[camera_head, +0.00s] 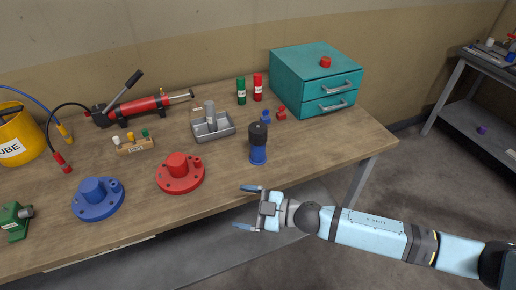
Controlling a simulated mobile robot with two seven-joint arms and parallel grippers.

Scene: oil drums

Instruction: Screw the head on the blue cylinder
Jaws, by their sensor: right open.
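The blue cylinder (258,155) stands upright on the table near its front right part. A dark, nearly black head (258,133) sits on top of it; how tightly it is seated cannot be told. My right gripper (238,207) is open and empty in front of the table's front edge, below and slightly left of the cylinder, its fingers pointing left and apart from the cylinder. My left gripper is not in view.
The wooden table (225,185) holds a blue flange (97,205), a red flange (180,181), a metal tray (222,133) and a red hand pump (140,107). A teal drawer cabinet (292,85) stands at the back right. Bare tabletop lies right of the cylinder.

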